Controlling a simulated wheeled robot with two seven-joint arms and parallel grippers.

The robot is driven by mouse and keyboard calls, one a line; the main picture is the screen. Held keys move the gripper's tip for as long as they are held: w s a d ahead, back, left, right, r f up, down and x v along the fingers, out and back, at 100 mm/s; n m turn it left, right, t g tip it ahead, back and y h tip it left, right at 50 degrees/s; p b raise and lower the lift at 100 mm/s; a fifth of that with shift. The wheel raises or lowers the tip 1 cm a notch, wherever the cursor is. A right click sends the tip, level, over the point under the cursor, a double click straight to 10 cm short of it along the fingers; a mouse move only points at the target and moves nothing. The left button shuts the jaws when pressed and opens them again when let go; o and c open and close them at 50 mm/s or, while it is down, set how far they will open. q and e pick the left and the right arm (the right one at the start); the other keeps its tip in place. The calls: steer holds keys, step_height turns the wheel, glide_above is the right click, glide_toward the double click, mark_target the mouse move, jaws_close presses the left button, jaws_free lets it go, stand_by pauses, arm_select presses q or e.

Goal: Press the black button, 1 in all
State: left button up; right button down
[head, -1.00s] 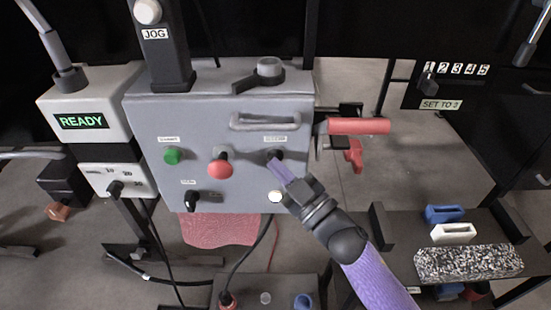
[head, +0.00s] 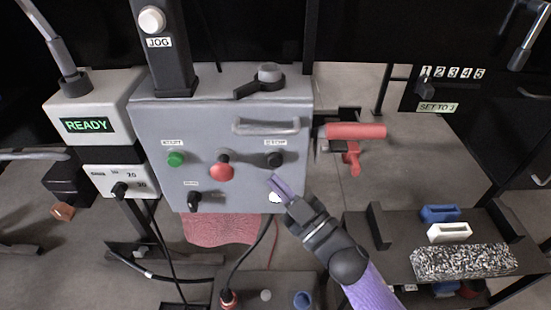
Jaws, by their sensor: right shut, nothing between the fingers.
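The black button (head: 275,159) sits on the right of the grey control box's front (head: 150,130), under a small white label. My left gripper is not in view.
A green button (head: 175,159), a red mushroom button (head: 222,168) and a black selector knob (head: 194,200) share the panel. A grey handle (head: 266,127) is above the black button. A red-handled clamp (head: 356,131) stands right of the box. A dark shelf (head: 377,238) with blocks lies lower right.

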steer(key=s+p, duration=0.1)
steer(key=s, duration=0.2)
steer(key=shift+s, duration=0.25)
stand_by(0.4)
